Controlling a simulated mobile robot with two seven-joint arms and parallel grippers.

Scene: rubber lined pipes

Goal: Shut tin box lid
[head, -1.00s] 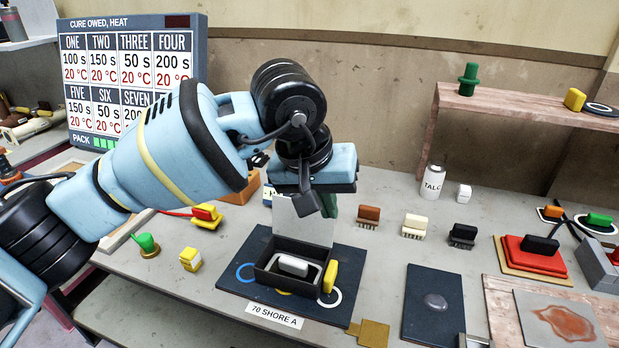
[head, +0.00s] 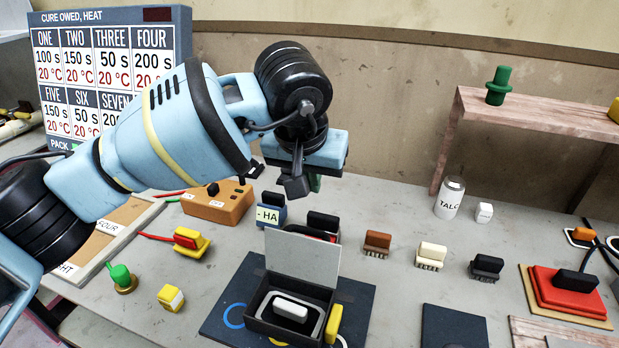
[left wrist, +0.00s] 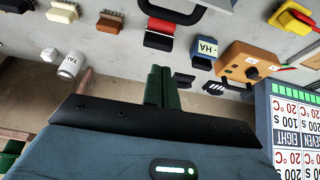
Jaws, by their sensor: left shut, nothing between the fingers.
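The tin box (head: 257,330) is dark and sits on a dark mat at the lower middle of the head view. Its pale grey lid (head: 302,260) stands raised at the back edge, so the box is open. A white-topped block (head: 291,309) lies inside. My left gripper (head: 315,184) is behind and above the lid, apart from it; its green fingers are mostly hidden by the wrist. In the left wrist view the green fingers (left wrist: 161,88) are together with nothing between them. My right gripper is not in view.
A black-topped red block (head: 322,224) and a blue "- HA" block (head: 271,209) stand behind the lid. A yellow block (head: 333,323) is at the box's right side. Several brush-like blocks and a talc can (head: 449,198) are to the right. An orange box (head: 218,203) is left.

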